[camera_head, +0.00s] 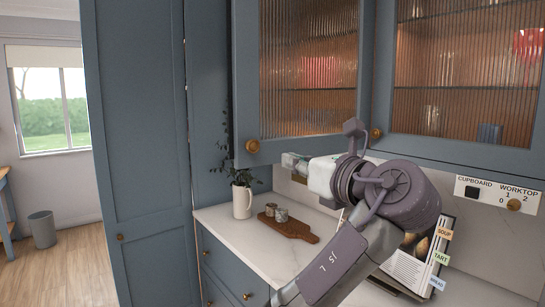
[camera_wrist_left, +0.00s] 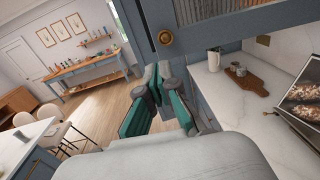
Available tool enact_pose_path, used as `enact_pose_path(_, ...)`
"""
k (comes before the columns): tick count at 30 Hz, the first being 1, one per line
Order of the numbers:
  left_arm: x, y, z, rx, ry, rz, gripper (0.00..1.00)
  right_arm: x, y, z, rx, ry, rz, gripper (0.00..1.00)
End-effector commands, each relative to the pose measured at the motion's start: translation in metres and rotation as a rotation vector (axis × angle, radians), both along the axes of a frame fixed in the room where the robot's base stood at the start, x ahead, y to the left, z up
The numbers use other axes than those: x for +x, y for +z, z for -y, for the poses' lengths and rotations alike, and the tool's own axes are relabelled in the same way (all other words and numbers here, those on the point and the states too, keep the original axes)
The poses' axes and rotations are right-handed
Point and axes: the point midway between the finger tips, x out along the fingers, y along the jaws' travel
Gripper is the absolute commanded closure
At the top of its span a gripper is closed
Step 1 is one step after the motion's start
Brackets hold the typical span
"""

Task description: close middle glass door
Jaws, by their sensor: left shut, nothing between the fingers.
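The glass door (camera_head: 308,75) with ribbed panes and a blue-grey frame stands ajar in the head view, its lower edge at an angle to the neighbouring cabinet front. Its brass knob (camera_head: 253,147) is at the lower left corner; the knob also shows in the left wrist view (camera_wrist_left: 165,37). My left gripper (camera_head: 288,160) is just below the door's lower edge, right of the knob, partly hidden by my own wrist. In the wrist view its green fingers (camera_wrist_left: 158,75) are shut and empty, below the knob and apart from it. My right gripper is out of view.
Another ribbed glass door (camera_head: 465,75) at right looks shut. The worktop (camera_head: 240,228) below holds a white jug (camera_head: 242,201), a wooden board (camera_head: 290,228) with small pots, and a recipe book (camera_head: 408,268). A tall blue-grey cupboard (camera_head: 140,130) stands at left.

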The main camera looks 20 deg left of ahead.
Motion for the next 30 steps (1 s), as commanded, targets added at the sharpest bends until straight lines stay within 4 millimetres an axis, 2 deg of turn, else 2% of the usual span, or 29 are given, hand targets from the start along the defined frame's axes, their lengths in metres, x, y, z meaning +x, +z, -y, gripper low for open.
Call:
enact_pose_path(12, 0.056, 0.003, -0.063, 0.0, 0.004, -0.005, 1.0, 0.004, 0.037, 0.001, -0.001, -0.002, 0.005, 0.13)
enact_pose_path(18, 0.078, 0.002, -0.087, 0.0, 0.002, -0.004, 1.0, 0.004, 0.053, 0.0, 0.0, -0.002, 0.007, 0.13)
enact_pose_path(24, 0.09, 0.0, -0.098, -0.002, -0.001, -0.003, 1.0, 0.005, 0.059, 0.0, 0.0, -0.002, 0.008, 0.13)
enact_pose_path(30, 0.091, -0.002, -0.1, -0.002, -0.002, -0.003, 1.0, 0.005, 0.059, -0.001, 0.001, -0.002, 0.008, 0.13)
